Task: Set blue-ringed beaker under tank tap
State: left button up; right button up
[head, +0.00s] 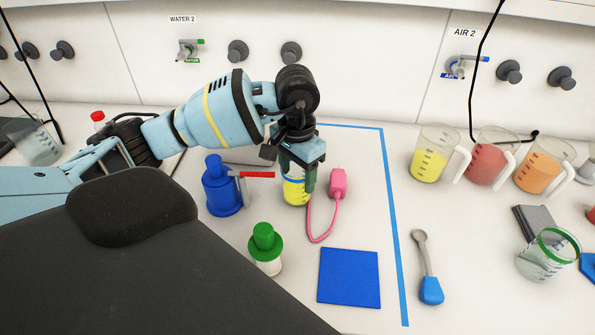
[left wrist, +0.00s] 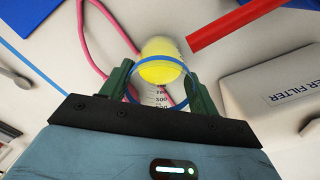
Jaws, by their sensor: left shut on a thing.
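My left gripper (head: 300,168) points down and is shut on the blue-ringed beaker (head: 294,190), a clear vessel with yellow in its lower part. In the left wrist view the green fingers of my left gripper (left wrist: 163,92) flank the beaker, and its blue ring (left wrist: 155,61) and printed scale show. I cannot tell whether its base touches the bench. A blue vessel (head: 222,190) with a red bar (head: 258,175) stands just left of the beaker. The bar's tip is close to the beaker. No part clearly labelled as the tank's tap shows. My right gripper is not in view.
A pink plug (head: 338,182) and its cord lie right beside the beaker. A green-capped bottle (head: 266,252) and a blue mat (head: 348,278) are nearer. A white filter box (left wrist: 279,101) shows in the wrist view.

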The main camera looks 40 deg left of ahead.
pick_arm(q)
jog(key=shift+f, duration=0.15)
jog(key=o, duration=0.6)
jog(key=shift+f, duration=0.1)
jog(key=o, duration=0.5)
jog(key=shift+o, duration=0.3)
notch_tip(320, 180, up, 13)
jog(key=shift+f, duration=0.2)
